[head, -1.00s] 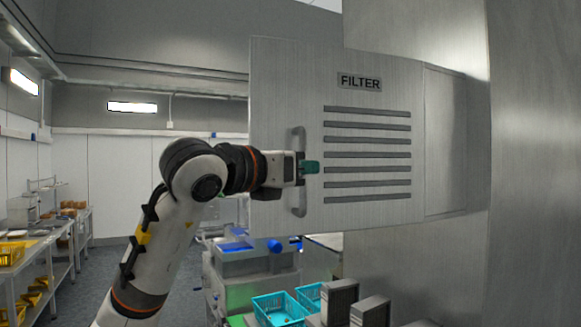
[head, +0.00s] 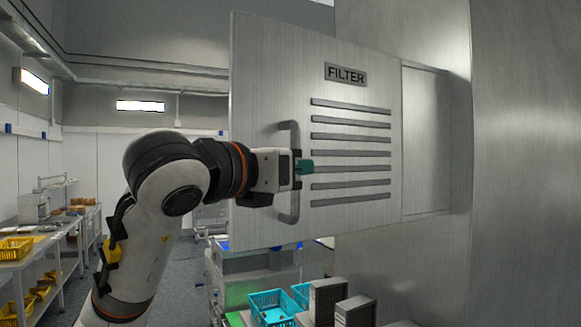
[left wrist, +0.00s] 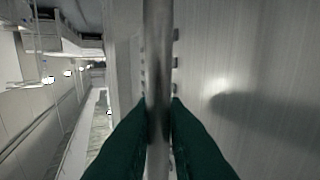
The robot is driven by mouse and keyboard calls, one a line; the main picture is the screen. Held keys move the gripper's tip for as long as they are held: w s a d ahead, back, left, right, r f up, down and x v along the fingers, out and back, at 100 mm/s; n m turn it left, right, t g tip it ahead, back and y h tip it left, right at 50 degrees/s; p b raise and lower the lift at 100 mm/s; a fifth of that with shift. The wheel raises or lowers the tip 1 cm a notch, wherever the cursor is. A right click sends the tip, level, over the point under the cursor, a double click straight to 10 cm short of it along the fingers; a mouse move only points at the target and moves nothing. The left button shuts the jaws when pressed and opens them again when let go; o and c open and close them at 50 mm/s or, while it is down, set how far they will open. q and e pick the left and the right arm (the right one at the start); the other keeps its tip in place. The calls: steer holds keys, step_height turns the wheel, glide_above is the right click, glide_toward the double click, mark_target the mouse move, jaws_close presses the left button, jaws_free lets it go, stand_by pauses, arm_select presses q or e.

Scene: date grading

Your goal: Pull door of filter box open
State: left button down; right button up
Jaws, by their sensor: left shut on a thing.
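The filter box door (head: 262,90) is a brushed metal panel with a "FILTER" label (head: 346,74) and several dark horizontal slats. Its vertical bar handle (head: 289,135) is near the door's left edge. My left gripper (head: 304,166) is shut on the handle at about mid-height. In the left wrist view the handle (left wrist: 158,60) runs upright between the two green fingertips (left wrist: 158,125), with the door's metal face (left wrist: 245,60) to the right. The filter box side (head: 425,140) meets the door at the right. My right gripper is not in view.
Below the door are turquoise crates (head: 272,308) and grey box-shaped units (head: 327,300). A shelf rack with yellow baskets (head: 17,247) stands at the far left. A large metal wall (head: 525,160) fills the right. Open floor (head: 190,275) shows left of the door.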

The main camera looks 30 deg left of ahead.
arm_select(q)
steer(key=c, duration=1.8)
jaws_free()
steer(key=shift+o, duration=0.2)
steer(key=shift+w+d, duration=0.15)
steer(key=shift+w, duration=0.05)
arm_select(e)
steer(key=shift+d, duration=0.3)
arm_select(q)
steer(key=shift+s, duration=0.1)
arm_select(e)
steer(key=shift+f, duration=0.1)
